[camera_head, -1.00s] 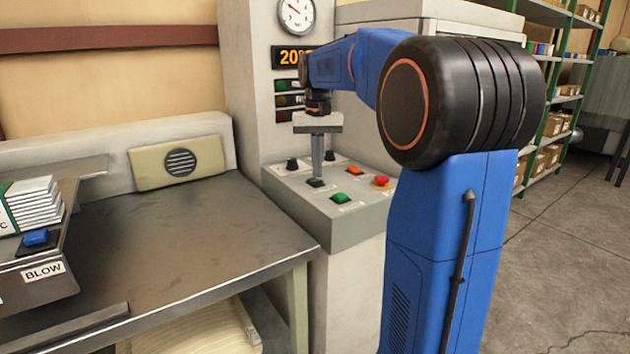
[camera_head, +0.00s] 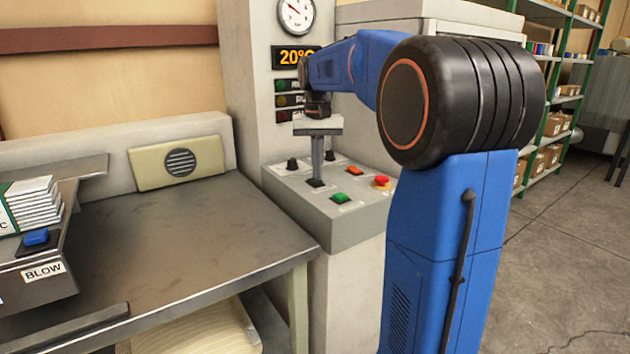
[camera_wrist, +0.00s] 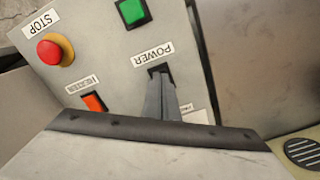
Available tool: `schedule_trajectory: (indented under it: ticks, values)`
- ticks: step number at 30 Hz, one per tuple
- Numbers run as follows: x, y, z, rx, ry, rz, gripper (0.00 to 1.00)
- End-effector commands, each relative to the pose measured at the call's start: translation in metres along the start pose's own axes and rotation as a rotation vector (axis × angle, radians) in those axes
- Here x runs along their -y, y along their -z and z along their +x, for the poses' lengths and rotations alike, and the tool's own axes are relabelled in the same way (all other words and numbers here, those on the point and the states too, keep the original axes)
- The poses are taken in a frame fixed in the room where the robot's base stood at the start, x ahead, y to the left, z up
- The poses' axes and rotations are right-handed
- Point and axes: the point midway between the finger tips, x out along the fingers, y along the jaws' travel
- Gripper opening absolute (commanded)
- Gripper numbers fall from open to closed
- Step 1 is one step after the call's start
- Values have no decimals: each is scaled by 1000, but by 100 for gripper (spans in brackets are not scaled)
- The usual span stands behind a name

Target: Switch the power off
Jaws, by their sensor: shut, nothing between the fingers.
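The black power switch (camera_head: 316,183) sits on the sloped top of the control panel (camera_head: 345,222). In the wrist view its POWER label (camera_wrist: 153,55) shows, and the switch (camera_wrist: 158,69) is mostly hidden behind my fingers. My gripper (camera_head: 317,176) points down with its fingers shut and empty. Its tips are at the switch, touching it or just above; I cannot tell which. Whether the switch is pressed on or off is not clear.
On the same panel are a green button (camera_head: 341,198), a red STOP button (camera_head: 382,181), an orange heater switch (camera_head: 355,170) and a black knob (camera_head: 292,164). A display (camera_head: 296,56) reads about 20 degrees. A metal table (camera_head: 190,250) stands left.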

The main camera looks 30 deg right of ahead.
Motion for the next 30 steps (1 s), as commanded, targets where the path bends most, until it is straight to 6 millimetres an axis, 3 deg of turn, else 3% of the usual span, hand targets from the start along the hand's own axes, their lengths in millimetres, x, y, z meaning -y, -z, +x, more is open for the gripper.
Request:
schedule_trajectory:
  ticks: [21,30]
  values:
    - [0,0,9,0,0,0,0]
    - [0,1,-3,-1,0,0,0]
